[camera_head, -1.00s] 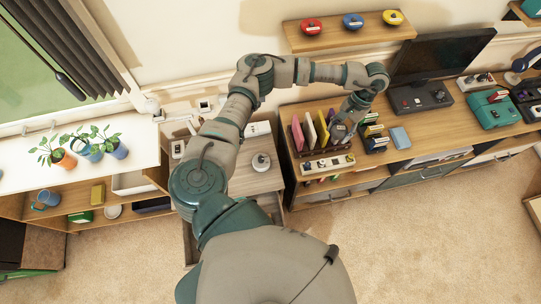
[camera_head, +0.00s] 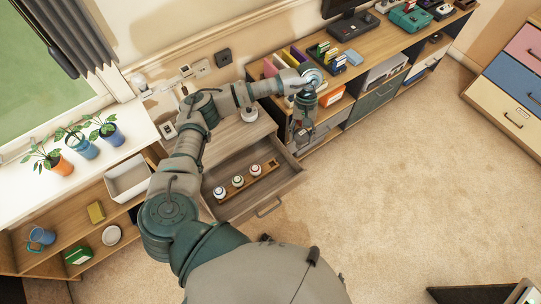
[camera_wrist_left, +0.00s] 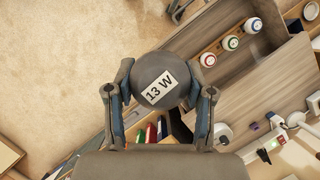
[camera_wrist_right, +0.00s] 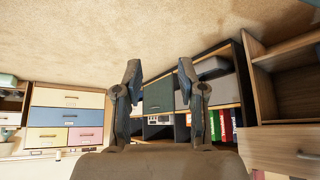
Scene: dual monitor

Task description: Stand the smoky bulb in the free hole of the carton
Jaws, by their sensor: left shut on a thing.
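The smoky bulb (camera_wrist_left: 158,82) is dark grey and round, with a white "13 W" label facing the left wrist camera. My left gripper (camera_wrist_left: 160,98) is shut on it, one finger on each side. In the head view my left gripper (camera_head: 302,134) hangs just right of the open drawer, above its level. The carton (camera_head: 267,165) is a narrow brown strip inside the drawer. Three white bulbs with coloured rings stand in it, and its right end is free of bulbs. My right gripper (camera_wrist_right: 160,76) is open and empty.
The open drawer (camera_head: 283,187) sticks out from a wooden cabinet, with bare floor in front. A long desk (camera_head: 372,48) with books and boxes runs to the back right. Potted plants (camera_head: 82,145) stand on the white sill at left.

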